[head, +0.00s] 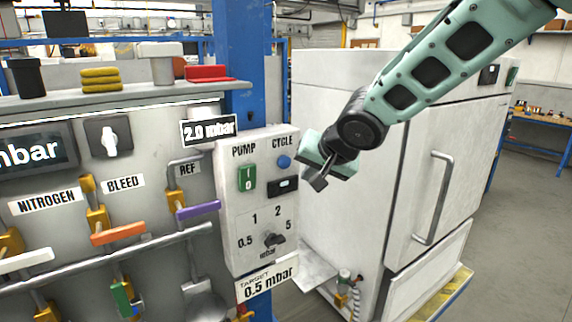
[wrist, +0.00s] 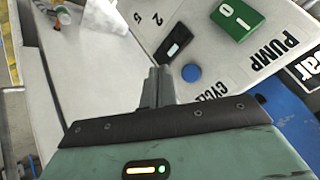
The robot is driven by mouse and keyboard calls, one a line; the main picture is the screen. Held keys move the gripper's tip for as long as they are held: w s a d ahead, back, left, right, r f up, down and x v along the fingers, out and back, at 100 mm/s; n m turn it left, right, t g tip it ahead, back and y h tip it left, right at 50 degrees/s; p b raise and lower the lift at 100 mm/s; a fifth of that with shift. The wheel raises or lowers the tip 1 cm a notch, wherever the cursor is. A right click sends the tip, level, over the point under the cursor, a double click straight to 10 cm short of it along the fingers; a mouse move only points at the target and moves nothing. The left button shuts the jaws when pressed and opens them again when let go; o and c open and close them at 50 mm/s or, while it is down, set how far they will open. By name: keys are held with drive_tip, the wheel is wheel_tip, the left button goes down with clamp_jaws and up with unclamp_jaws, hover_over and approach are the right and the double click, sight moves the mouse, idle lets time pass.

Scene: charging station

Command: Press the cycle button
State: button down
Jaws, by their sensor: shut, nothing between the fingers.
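The cycle button is a round blue button (head: 284,162) under the word CYCLE on the white control box (head: 228,208). It also shows in the wrist view (wrist: 191,73), just right of my fingertips. My gripper (head: 318,183) is shut and empty. In the head view it is to the right of the blue button, and in the wrist view its closed fingers (wrist: 159,75) appear beside the button. I see a gap in the picture between fingers and button; whether they are at the same depth I cannot tell.
Left is a panel with an orange handle (head: 118,233) and a purple handle (head: 198,210). A large white cabinet (head: 335,130) stands behind my gripper.

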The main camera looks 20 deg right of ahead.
sight(287, 168)
drive_tip(key=shift+w+a, duration=0.25)
drive_tip(key=shift+w, duration=0.55)
drive_tip(key=shift+w+a, duration=0.3)
drive_tip(key=shift+w, duration=0.55)
drive_tip(key=shift+w+a, duration=0.25)
drive_tip(key=shift+w, duration=0.55)
drive_tip(key=shift+w+a, duration=0.15)
drive_tip(key=shift+w, duration=0.25)
drive_tip(key=shift+w+a, duration=0.15)
drive_tip(key=shift+w, duration=0.3)
idle(0.8)
idle(0.3)
drive_tip(key=shift+s+d, duration=0.3)
drive_tip(key=shift+s, duration=0.6)
drive_tip(key=s, duration=0.1)
drive_tip(key=s+d, duration=0.1)
drive_tip(key=s, duration=0.2)
drive_tip(key=shift+s+d+b, duration=0.3)
drive_tip(key=shift+s+b, duration=0.05)
